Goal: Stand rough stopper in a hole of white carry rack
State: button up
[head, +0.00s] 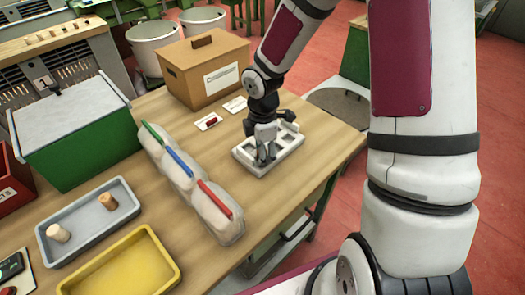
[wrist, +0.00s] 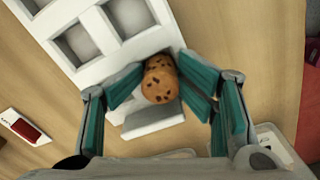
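The white carry rack (head: 248,163) stands on the table toward its right edge. In the wrist view the rack (wrist: 105,68) shows square openings in its top. My gripper (head: 265,155) is over the rack, fingers pointing down. In the wrist view my gripper (wrist: 160,78) has its two teal finger pads against the sides of a brown, dark-speckled stopper (wrist: 160,82), the rough stopper. I see its round top end at the rack's near part. Its lower end is hidden, so I cannot tell whether it is in a hole or above it.
A grey tray (head: 88,240) holds a pale stopper (head: 58,233) and a browner one (head: 108,201). A yellow tray (head: 172,270), clipped bags (head: 182,175), a green box (head: 80,155) and a cardboard box (head: 205,75) stand around. Small cards (head: 208,121) lie behind the rack.

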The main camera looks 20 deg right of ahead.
jog(key=shift+s, duration=0.1)
dwell(0.3)
notch_tip(320, 180, up, 13)
jog(key=p, duration=0.2)
jog(key=s+r+m+t, duration=0.5)
jog(key=s+r+m, duration=1.2)
jog(key=s, duration=0.4)
jog(key=shift+r, duration=0.15)
dwell(2.1)
